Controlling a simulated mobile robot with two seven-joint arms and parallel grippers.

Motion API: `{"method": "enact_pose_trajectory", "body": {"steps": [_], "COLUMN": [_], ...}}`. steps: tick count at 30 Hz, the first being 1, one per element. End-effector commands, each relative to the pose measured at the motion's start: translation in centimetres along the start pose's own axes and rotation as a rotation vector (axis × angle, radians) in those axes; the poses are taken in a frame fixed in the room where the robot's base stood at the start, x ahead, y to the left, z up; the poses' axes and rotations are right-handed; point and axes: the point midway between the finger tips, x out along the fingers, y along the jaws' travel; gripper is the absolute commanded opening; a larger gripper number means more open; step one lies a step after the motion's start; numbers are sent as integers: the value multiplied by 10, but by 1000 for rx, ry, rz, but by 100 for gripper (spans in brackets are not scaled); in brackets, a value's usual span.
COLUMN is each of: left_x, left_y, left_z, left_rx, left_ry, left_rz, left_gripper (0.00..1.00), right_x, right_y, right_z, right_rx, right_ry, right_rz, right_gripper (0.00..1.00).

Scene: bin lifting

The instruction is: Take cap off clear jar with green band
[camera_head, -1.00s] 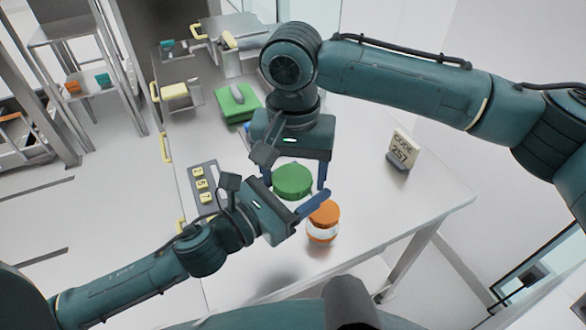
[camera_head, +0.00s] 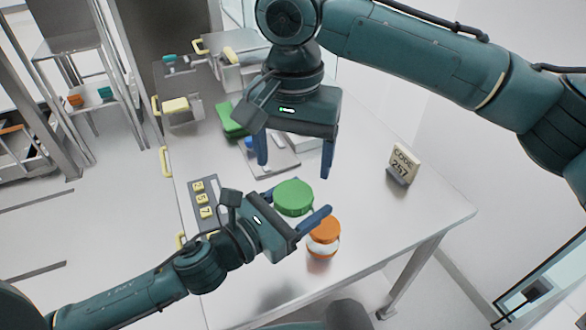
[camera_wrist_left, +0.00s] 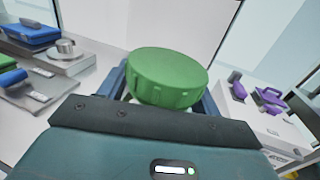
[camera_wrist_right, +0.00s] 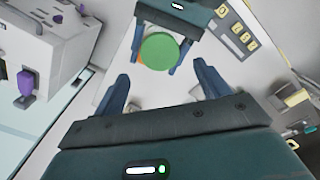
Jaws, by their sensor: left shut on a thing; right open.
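The green cap (camera_head: 293,198) sits level between the fingers of my left gripper (camera_head: 297,204); it also shows large in the left wrist view (camera_wrist_left: 167,76). The jar body under it is hidden by the cap and fingers, so I cannot see the green band or whether the cap is loose. My left gripper is shut on the jar, low over the table. My right gripper (camera_head: 295,168) is open and empty, above and apart from the cap. In the right wrist view the cap (camera_wrist_right: 159,51) is beyond my open fingers.
A jar with an orange cap (camera_head: 325,230) stands close beside the left gripper's finger. A "CODE 257" sign (camera_head: 403,164) stands at the right of the table (camera_head: 370,225). A keypad panel (camera_head: 204,200) is at the left, and a green object (camera_head: 231,121) lies behind.

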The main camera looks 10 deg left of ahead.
Motion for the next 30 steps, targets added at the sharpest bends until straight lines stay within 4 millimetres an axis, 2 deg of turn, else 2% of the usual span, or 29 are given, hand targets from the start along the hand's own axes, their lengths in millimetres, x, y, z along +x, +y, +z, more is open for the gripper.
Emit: {"method": "enact_pose_trajectory", "body": {"steps": [2,5,19,24,30], "left_x": [0,0,0,0,0], "left_y": [0,0,0,0,0], "left_z": [1,1,1,1,1], "left_rx": [1,1,1,1,1], "left_ry": [-2,-2,-2,-2,-2], "left_rz": [0,0,0,0,0], "left_gripper": [0,0,0,0,0], "right_x": [-8,-6,59,69,70], "right_y": [0,0,1,0,0], "right_z": [0,1,0,1,0], "right_rx": [45,66,64,64,64], "right_ry": [0,-1,-2,-2,-1], "right_rz": [-1,1,3,1,1], "right_gripper": [75,75,75,75,75]}}
